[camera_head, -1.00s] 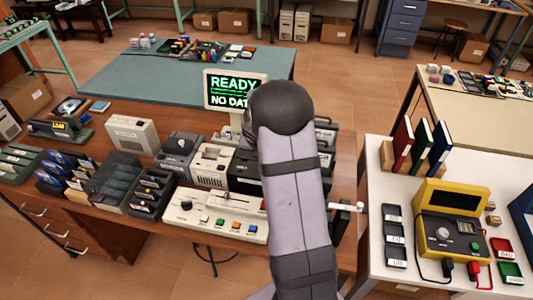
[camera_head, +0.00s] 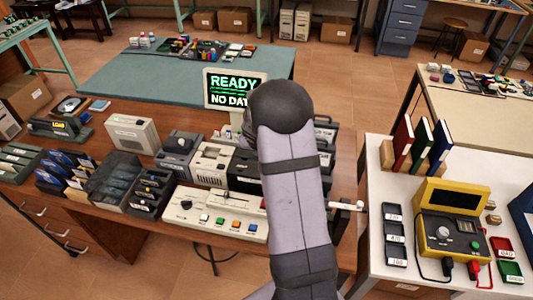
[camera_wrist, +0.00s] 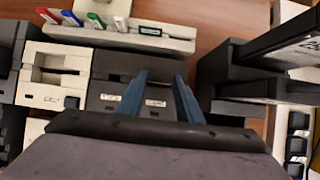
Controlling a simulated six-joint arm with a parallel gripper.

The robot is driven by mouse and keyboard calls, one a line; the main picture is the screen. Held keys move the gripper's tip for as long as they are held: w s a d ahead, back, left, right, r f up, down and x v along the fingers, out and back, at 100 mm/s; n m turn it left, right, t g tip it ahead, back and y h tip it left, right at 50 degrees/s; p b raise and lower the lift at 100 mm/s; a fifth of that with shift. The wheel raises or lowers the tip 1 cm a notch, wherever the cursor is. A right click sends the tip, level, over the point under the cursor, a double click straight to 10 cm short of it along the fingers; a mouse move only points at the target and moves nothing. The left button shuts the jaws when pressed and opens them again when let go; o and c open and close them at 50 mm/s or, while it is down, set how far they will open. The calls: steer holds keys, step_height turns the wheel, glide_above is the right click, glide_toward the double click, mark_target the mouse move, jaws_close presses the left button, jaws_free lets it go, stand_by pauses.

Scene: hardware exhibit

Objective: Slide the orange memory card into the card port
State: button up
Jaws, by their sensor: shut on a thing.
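My gripper (camera_wrist: 160,80) shows in the wrist view as two blue fingers, set a little apart, over a black drive unit (camera_wrist: 105,82) with small white labels. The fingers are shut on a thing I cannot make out. I see no orange memory card in either view; my gripper's dark body hides the lower part of the wrist view. The card port cannot be told for sure among the units. In the head view my arm hides the gripper; the black unit (camera_head: 243,174) is partly behind the arm.
A beige drive unit (camera_wrist: 55,72) stands beside the black unit. A console (camera_head: 215,215) with levers and coloured buttons lies along the front edge. Tall dark units (camera_wrist: 235,85) stand close at the right of the wrist view. A monitor (camera_head: 234,89) reads READY.

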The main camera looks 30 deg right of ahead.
steer(key=shift+f, duration=0.15)
steer(key=shift+f+b, duration=0.8)
steer(key=shift+f, duration=0.05)
steer(key=o, duration=1.1)
steer(key=shift+r, duration=0.2)
step_height(320, 180, up, 8)
steer(key=p, duration=0.8)
steer(key=shift+f+p, duration=0.15)
steer(key=shift+p, duration=0.15)
